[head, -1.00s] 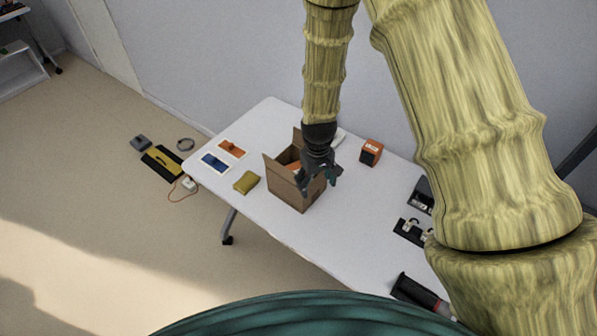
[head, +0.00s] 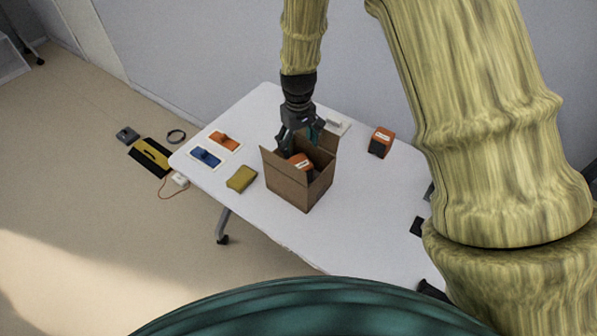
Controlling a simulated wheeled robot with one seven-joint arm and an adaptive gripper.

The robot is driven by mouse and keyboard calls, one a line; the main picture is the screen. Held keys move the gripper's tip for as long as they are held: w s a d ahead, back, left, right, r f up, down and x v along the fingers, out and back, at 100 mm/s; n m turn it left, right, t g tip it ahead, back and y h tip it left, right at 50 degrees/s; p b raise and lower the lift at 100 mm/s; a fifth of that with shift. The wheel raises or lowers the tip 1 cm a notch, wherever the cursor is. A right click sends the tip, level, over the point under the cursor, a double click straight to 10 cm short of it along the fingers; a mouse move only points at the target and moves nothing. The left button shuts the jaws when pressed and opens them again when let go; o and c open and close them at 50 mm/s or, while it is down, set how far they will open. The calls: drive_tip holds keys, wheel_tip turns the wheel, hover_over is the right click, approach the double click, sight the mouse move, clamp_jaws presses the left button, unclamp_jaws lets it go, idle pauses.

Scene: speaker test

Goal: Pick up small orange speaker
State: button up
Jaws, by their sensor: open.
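A small orange and dark boxy item (head: 301,161), likely a speaker, sits inside the open cardboard box (head: 292,190). A second orange and dark speaker-like box (head: 381,142) stands on the white table, to the right of the cardboard box. My gripper (head: 300,146) is open and points down at the far side of the cardboard box's opening, just behind the orange item inside. Its fingertips are partly hidden, and I cannot tell whether they touch that item. The lower part of the item is hidden by the box wall.
The white table (head: 370,210) also holds a yellow sponge-like block (head: 241,179), blue (head: 206,157) and orange (head: 224,140) items at left, and a white object (head: 337,127) behind the box. Raised box flaps stand close to my gripper.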

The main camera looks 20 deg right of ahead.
sight(299, 163)
drive_tip(key=shift+d+f+p, duration=0.2)
drive_tip(key=shift+f+p, duration=0.2)
drive_tip(key=shift+f, duration=0.7)
drive_tip(key=shift+d+f+p, duration=0.15)
drive_tip(key=shift+f+p, duration=0.2)
drive_tip(key=shift+f, duration=0.75)
drive_tip(key=shift+s+a+f+p, duration=0.15)
drive_tip(key=shift+f+p, duration=0.45)
drive_tip(key=shift+f, duration=0.35)
drive_tip(key=shift+s+a+f+p, duration=0.1)
drive_tip(key=shift+f+p, duration=0.45)
drive_tip(key=shift+f, duration=0.4)
drive_tip(key=shift+f+p, duration=0.45)
drive_tip(key=shift+f, duration=0.95)
drive_tip(key=c, duration=1.3)
drive_tip(key=shift+w+r, duration=0.1)
drive_tip(key=shift+c, duration=0.2)
